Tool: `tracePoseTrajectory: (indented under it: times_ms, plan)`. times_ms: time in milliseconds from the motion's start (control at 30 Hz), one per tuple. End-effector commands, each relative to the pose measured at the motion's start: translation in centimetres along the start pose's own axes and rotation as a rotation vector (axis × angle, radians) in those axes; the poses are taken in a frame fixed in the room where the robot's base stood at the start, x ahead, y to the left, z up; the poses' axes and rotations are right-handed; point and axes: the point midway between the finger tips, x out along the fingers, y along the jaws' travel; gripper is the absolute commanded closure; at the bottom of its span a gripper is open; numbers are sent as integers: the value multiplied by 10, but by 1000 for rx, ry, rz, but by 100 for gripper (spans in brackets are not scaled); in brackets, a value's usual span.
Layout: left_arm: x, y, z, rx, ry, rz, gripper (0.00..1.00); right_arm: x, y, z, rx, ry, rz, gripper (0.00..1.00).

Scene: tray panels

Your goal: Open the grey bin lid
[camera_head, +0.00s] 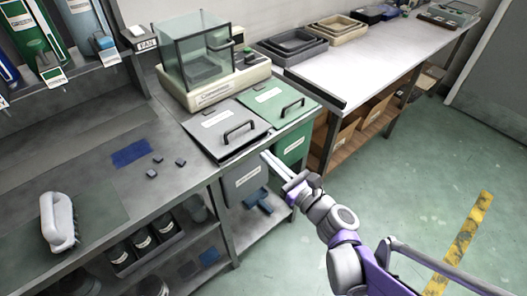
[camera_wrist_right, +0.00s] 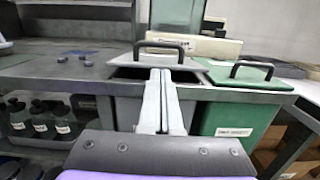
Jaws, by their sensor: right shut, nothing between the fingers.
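The grey bin lid (camera_head: 213,131) lies on top of the grey bin (camera_head: 243,180), set in the bench below the glass-cased balance. It has a dark bar handle (camera_head: 240,131), which also shows in the right wrist view (camera_wrist_right: 160,45). My right gripper (camera_head: 265,156) is shut and empty, just in front of the grey lid's front edge and below the handle. In the right wrist view its fingers (camera_wrist_right: 160,75) point at the lid, hiding part of its front edge and the bin front. I cannot tell whether fingers and lid touch. My left gripper is not in view.
A green lid (camera_head: 275,101) with its own handle and a green bin (camera_head: 292,147) stand right beside the grey ones. The balance (camera_head: 208,75) sits close behind both lids. Small dark blocks (camera_head: 152,173) lie on the left bench. The floor to the right is open.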

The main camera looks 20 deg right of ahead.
Motion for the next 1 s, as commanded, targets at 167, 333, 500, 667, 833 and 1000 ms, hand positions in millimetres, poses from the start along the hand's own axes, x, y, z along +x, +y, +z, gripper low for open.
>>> tracePoseTrajectory:
  times_ms: [167,333,500,667,833,1000]
  plan:
    - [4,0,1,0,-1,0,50,32,1,-1,0,1,5,100]
    - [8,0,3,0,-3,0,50,63,1,-1,-2,2,5,100]
    - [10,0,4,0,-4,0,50,83,1,0,-3,2,3,100]
    - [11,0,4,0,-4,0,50,90,1,0,-4,2,3,100]
    - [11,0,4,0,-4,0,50,91,1,0,-4,2,3,100]
    - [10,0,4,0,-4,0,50,91,1,1,-5,3,3,100]
